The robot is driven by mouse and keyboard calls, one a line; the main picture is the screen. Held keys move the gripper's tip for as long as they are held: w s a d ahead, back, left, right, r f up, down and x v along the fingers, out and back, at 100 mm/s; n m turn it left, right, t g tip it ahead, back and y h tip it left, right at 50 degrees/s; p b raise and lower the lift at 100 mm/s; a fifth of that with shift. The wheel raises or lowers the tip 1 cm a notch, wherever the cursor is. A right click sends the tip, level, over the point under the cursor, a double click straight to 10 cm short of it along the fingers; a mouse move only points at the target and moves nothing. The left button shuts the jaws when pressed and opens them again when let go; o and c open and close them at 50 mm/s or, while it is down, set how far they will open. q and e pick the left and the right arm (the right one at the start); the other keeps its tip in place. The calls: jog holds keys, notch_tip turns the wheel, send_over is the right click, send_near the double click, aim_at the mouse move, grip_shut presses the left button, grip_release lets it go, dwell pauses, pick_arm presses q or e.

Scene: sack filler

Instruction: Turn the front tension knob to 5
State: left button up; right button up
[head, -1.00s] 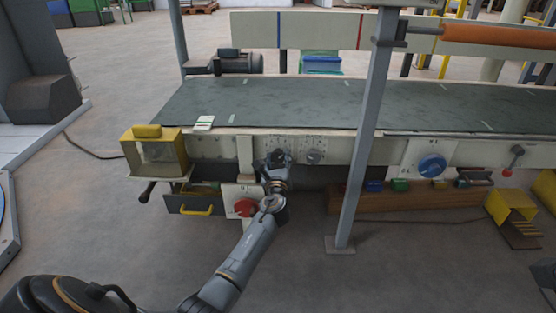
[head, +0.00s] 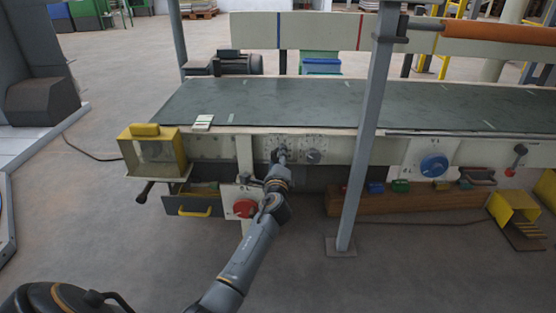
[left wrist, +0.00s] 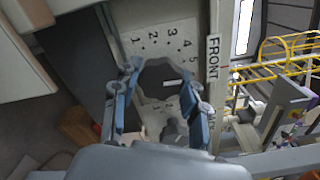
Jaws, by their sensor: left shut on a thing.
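The front tension knob (left wrist: 158,80) is a dark grey lobed knob in the left wrist view, on a pale plate with printed numbers 1 to 5 around its upper side. A label reading FRONT (left wrist: 213,58) stands right of the numbers. A short white mark on the knob lies toward its right side, below the 5; its exact reading I cannot tell. My left gripper (head: 282,156) is shut on this knob, its two blue fingers on either side in the left wrist view (left wrist: 160,101). In the head view the gripper largely hides the knob. My right gripper is not in view.
A second grey knob (head: 313,157) sits close to the right of my gripper. A red button (head: 245,208) is below left, near my forearm. A grey post (head: 362,140) stands to the right. A blue dial (head: 434,165) is farther right. The belt (head: 270,105) lies above.

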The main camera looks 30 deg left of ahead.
pick_arm(q)
jog(key=shift+n, duration=0.3)
jog(key=o, duration=1.2)
jog(key=shift+c, duration=0.2)
jog(key=v, duration=1.2)
